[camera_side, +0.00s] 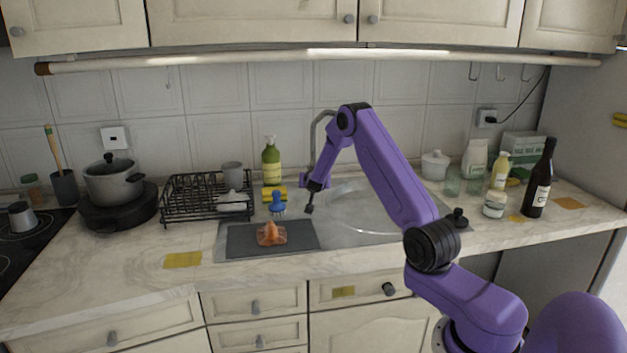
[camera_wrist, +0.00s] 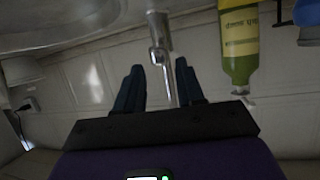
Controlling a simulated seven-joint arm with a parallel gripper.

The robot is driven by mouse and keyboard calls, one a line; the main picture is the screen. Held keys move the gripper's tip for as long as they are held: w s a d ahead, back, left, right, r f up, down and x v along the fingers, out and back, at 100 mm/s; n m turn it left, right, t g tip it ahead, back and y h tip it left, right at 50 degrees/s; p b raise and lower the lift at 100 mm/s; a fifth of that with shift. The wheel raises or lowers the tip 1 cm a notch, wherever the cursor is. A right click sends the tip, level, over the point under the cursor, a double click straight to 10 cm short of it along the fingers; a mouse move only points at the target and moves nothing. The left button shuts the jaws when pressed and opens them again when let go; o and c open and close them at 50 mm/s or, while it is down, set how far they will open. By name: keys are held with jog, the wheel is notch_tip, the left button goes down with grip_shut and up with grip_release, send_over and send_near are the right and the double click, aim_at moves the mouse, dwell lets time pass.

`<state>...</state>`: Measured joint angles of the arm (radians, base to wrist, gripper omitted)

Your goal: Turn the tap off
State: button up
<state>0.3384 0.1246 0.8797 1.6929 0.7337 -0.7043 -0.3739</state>
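The grey metal tap (camera_side: 314,140) stands at the back of the sink (camera_side: 365,212), its curved neck rising behind my gripper. My gripper (camera_side: 310,205) is low in front of the tap, over the left part of the sink area. In the wrist view, which looks upside down, my gripper (camera_wrist: 158,66) has its two dark fingers spread apart. A shiny metal part of the tap (camera_wrist: 158,35) shows in the gap between them; I cannot tell whether they touch it. The tap's base and handle are hidden in the side view, and I cannot tell whether water runs.
A green soap bottle (camera_side: 271,162) stands left of the tap, also close by in the wrist view (camera_wrist: 238,45). A blue brush (camera_side: 277,203) is beside my gripper. A dish rack (camera_side: 205,197) and a dark board (camera_side: 245,243) lie left; bottles (camera_side: 540,180) stand right.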

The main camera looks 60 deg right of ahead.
jog(key=shift+x, duration=4.55)
